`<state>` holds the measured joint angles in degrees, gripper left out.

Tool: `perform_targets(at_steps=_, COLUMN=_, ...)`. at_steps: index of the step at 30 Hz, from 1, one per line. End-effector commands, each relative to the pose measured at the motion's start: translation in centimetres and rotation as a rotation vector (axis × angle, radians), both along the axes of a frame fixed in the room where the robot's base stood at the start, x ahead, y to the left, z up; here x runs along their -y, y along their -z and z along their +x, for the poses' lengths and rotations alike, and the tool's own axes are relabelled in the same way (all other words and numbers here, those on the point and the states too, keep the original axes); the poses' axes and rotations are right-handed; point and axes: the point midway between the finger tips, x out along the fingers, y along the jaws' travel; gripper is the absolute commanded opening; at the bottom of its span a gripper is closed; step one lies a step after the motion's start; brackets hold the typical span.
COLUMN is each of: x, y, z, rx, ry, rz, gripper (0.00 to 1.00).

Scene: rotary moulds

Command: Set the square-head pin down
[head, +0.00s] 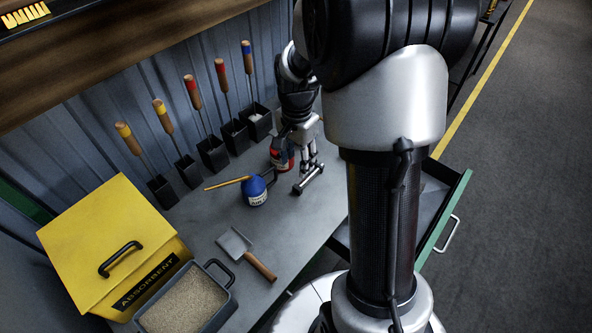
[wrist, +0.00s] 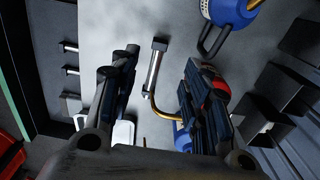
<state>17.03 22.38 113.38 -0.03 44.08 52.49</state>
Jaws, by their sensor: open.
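The square-head pin (wrist: 153,68) is a bright metal rod with a dark square end. In the wrist view it lies on the grey bench, in the gap between my fingers. In the head view the pin (head: 308,180) rests on the bench just below my gripper (head: 306,160). In the wrist view my gripper (wrist: 158,66) is open, one finger on each side of the pin, and neither finger visibly touches it. The pin's near end is close to a brass spout; I cannot tell whether they touch.
A blue can (head: 256,191) with a yellow spout and a red can (head: 281,158) stand beside my gripper. Several holders with wooden-handled tools (head: 213,155) line the wall.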

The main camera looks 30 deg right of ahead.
Motion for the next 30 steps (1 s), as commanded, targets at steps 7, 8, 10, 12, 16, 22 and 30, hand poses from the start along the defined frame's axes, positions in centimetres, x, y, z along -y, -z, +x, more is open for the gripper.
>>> perform_targets(at_steps=7, x=-2.9, y=-5.9, z=-2.2, rx=0.074, ry=-0.211, rz=-0.027, gripper=0.43)
perform_targets(at_steps=8, x=-3.4, y=-6.9, z=-2.7, rx=0.088, ry=-0.251, rz=-0.034, gripper=0.43)
perform_targets(at_steps=10, x=-4.6, y=-8.8, z=-4.1, rx=0.115, ry=-0.344, rz=-0.047, gripper=0.43)
perform_targets(at_steps=12, x=-5.8, y=-10.5, z=-5.5, rx=0.143, ry=-0.436, rz=-0.063, gripper=0.43)
perform_targets(at_steps=16, x=-7.7, y=-13.1, z=-8.5, rx=0.192, ry=-0.608, rz=-0.095, gripper=0.43)
perform_targets(at_steps=22, x=-10.2, y=-15.6, z=-13.5, rx=0.267, ry=-0.868, rz=-0.155, gripper=0.43)
perform_targets(at_steps=30, x=-12.0, y=-16.3, z=-18.5, rx=0.339, ry=-1.133, rz=-0.231, gripper=0.43)
